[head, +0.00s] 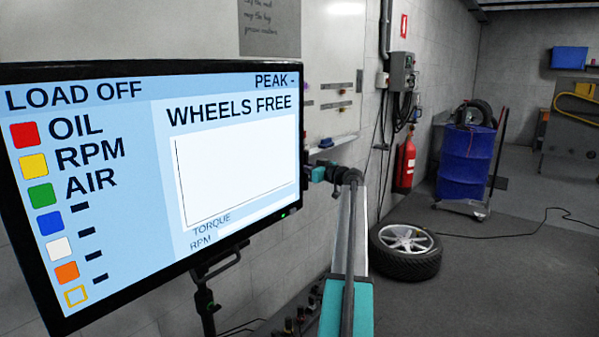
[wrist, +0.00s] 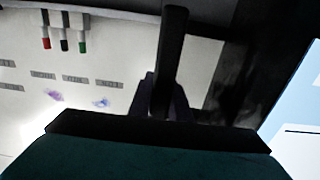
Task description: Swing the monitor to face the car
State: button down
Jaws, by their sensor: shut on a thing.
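The monitor (head: 150,180) fills the left of the head view on a black stand (head: 208,300). Its lit screen reads LOAD OFF and WHEELS FREE and is turned at an angle, its left side nearer. My gripper (head: 308,175) is at the monitor's right edge, shut on it; whether on the frame or on a grip there I cannot tell. In the wrist view a dark finger of my gripper (wrist: 168,95) stands upright, and part of the lit screen (wrist: 297,125) shows at the right edge. The car is not in view.
A whiteboard (head: 330,50) with markers is on the wall behind. A loose wheel (head: 406,248) lies on the floor right of my arm. A blue drum (head: 466,160) on a trolley and a red extinguisher (head: 405,163) stand farther back. Floor at the right is mostly clear, with a cable.

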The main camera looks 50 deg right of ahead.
jog(key=shift+w, duration=0.2)
jog(key=c, duration=1.6)
grip_release()
jog(key=shift+c, duration=0.2)
jog(key=shift+s, duration=0.1)
jog(key=s+b, duration=0.2)
jog(key=s, duration=1.1)
jog(key=shift+s, duration=0.35)
